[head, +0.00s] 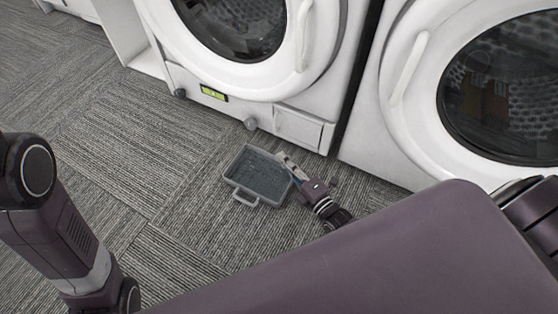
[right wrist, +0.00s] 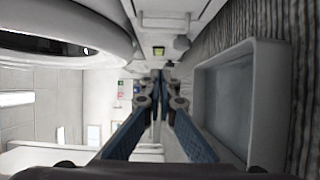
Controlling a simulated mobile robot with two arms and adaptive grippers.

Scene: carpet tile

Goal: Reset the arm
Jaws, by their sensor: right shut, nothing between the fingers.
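My right gripper (head: 288,163) is low over the carpet in front of the left washing machine, at the right edge of a grey tray. In the right wrist view its fingers (right wrist: 161,80) are together with nothing between them. The grey tray (head: 235,178) lies on the carpet, is empty, and has a handle on its near side. It also shows at the right of the right wrist view (right wrist: 284,105), beside the fingers. I cannot tell whether the gripper touches the tray. My left arm shows at the left of the head view, but its gripper is out of the picture.
The left washing machine (head: 180,86) and the right washing machine (head: 372,130) stand side by side behind the tray, with round doors shut. A small panel (head: 299,127) is at the left machine's lower front. Carpet (head: 110,150) is clear left of the tray.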

